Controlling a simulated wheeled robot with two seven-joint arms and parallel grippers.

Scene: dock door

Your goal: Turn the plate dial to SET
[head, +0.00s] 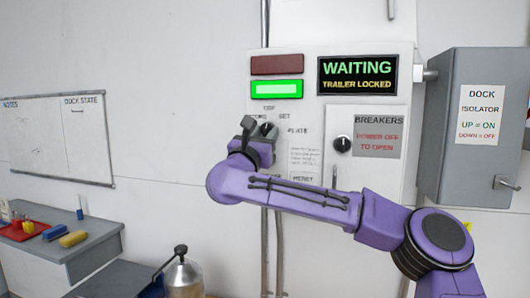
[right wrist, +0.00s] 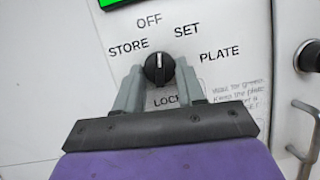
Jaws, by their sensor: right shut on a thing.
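The plate dial (right wrist: 158,70) is a round black knob with a white pointer line, on a pale panel. Labels STORE, OFF, SET and LOCK stand around it, with PLATE at the right. In the right wrist view the line points about straight up, nearer OFF than SET. My right gripper (right wrist: 160,88) has its grey fingers on both sides of the knob and is shut on it. In the head view the right gripper (head: 258,128) is at the panel and partly covers the dial and its labels. My left gripper is not in view.
Above the dial are a dark red lamp (head: 276,65) and a lit green lamp (head: 276,89). A display (head: 357,76) reads WAITING, TRAILER LOCKED. A breaker door with a black knob (head: 343,144) is at the right, then a grey isolator box (head: 475,165). A bench (head: 95,238) stands lower left.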

